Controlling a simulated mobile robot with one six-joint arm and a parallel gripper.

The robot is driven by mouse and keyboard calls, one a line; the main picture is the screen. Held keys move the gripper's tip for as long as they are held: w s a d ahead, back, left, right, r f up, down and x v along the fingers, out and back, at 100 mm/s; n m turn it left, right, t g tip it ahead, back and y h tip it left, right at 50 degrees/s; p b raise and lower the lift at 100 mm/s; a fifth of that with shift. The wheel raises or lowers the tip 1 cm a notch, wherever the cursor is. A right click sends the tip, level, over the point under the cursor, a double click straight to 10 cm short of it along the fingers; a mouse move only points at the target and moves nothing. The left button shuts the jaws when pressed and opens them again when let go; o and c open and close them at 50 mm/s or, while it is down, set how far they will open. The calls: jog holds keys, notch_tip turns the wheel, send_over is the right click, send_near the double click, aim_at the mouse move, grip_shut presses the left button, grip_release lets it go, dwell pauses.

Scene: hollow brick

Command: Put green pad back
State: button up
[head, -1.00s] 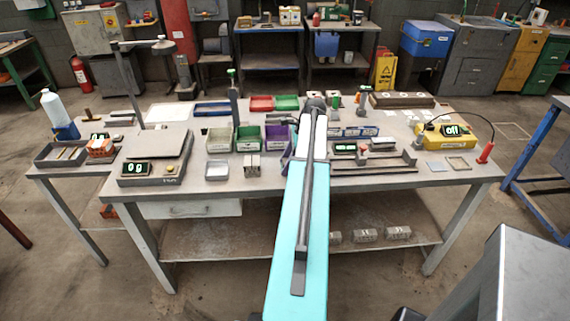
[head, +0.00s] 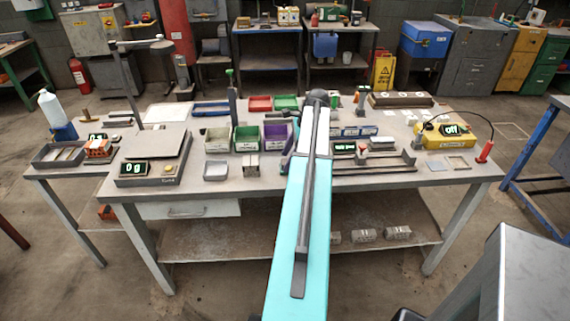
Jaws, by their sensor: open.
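I cannot make out a separate green pad for certain. Green things on the workbench (head: 400,178) are a flat green tray (head: 287,102) at the back beside a red tray, and an open green bin (head: 247,139) between a pale bin and a purple bin. A green-topped post (head: 232,90) stands behind the bins. My arm reaches forward over the middle of the bench, and its dark joint shows near the back. My gripper is hidden beyond my arm, so its jaws and anything near them cannot be seen.
A scale (head: 154,156) stands at the left of the bench. A yellow meter (head: 445,136) with a cable and red probe (head: 485,152) is at the right. A rail fixture (head: 375,160) and small trays lie near the front. The lower shelf holds several grey blocks.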

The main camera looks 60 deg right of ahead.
jog(key=b+v, duration=0.2)
jog(key=v, duration=0.7)
jog(key=shift+r, duration=0.1)
dwell(0.7)
